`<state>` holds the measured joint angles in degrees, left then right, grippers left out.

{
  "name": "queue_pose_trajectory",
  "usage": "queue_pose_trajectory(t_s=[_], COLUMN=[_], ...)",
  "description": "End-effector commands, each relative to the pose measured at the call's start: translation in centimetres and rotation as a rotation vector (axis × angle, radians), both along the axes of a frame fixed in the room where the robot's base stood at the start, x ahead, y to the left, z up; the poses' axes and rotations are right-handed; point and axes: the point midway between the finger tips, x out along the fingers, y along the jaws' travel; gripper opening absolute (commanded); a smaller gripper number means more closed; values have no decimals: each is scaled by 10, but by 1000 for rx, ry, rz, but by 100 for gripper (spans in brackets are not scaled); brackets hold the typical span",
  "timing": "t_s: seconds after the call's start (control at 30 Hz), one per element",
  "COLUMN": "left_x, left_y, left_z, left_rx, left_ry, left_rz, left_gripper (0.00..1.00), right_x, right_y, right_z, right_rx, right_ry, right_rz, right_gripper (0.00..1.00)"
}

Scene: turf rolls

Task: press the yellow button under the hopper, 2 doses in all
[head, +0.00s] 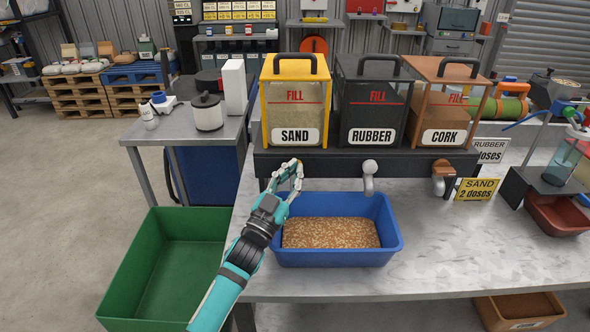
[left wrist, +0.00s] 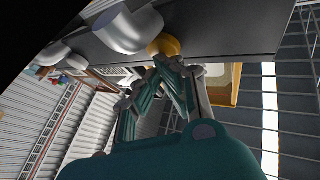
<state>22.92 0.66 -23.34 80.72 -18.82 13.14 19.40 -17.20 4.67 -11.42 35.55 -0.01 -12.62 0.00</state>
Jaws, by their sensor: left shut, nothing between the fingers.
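The yellow sand hopper (head: 269,105) stands at the left end of a dark bench rail (head: 330,163), with black rubber and brown cork hoppers beside it. My left gripper (head: 293,167) is shut and empty at the rail's front, below the sand hopper. In the left wrist view a rounded yellow part (left wrist: 165,44), probably the button, sits right at the fingertips (left wrist: 160,62); I cannot tell whether they touch it. The fingers mostly hide it in the head view. The blue tray (head: 392,238) below holds tan and brown granules. My right gripper is not in view.
A yellow sign (head: 477,190) reads "SAND 2 doses"; a white rubber sign (head: 490,150) stands behind it. Metal spouts (head: 369,178) hang under the rail to the right. A green bin (head: 150,275) stands at left. The table right of the tray is clear.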

Motion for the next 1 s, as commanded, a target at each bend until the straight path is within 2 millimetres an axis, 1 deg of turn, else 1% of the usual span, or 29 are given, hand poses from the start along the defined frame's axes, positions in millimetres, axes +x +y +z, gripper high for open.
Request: queue_pose_trajectory(t_s=[0.73, 0.87, 1.0], left_x=[1, -3, -12], left_y=[0, 0, 0], left_z=[0, 1, 1], left_rx=[0, 0, -1], left_ry=[1, 2, 3], left_rz=[1, 0, 0], left_gripper=[0, 0, 0], right_x=[0, 0, 0], right_y=[3, 3, 3], right_z=[0, 4, 9], right_rx=[3, 3, 3], right_ry=[0, 0, 0], right_rz=[0, 0, 0], right_gripper=[0, 0, 0])
